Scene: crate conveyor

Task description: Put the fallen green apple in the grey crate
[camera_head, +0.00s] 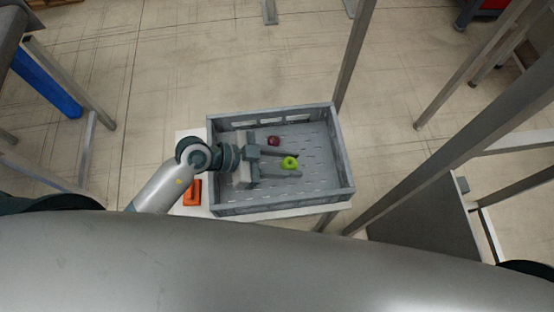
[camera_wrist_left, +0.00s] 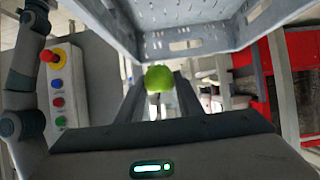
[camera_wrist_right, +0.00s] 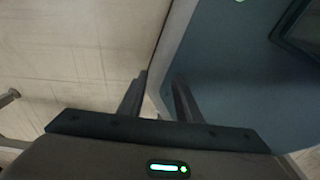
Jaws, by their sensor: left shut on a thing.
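The green apple (camera_head: 289,162) is between the fingertips of my left gripper (camera_head: 287,164), which is shut on it. The apple also shows at the fingertips in the left wrist view (camera_wrist_left: 159,79). In the head view it appears over the inside of the grey crate (camera_head: 345,158); its height above the crate floor is hard to tell. The crate's slotted wall (camera_wrist_left: 188,37) shows beyond the apple in the left wrist view. My right gripper (camera_wrist_right: 157,98) shows in its own wrist view, its fingers apart and nothing between them.
A dark red apple (camera_head: 273,141) lies in the crate, near my left gripper. An orange object (camera_head: 192,192) sits left of the crate on the pale surface. A button box (camera_wrist_left: 58,85) shows in the left wrist view. Metal posts (camera_head: 355,55) stand right of the crate.

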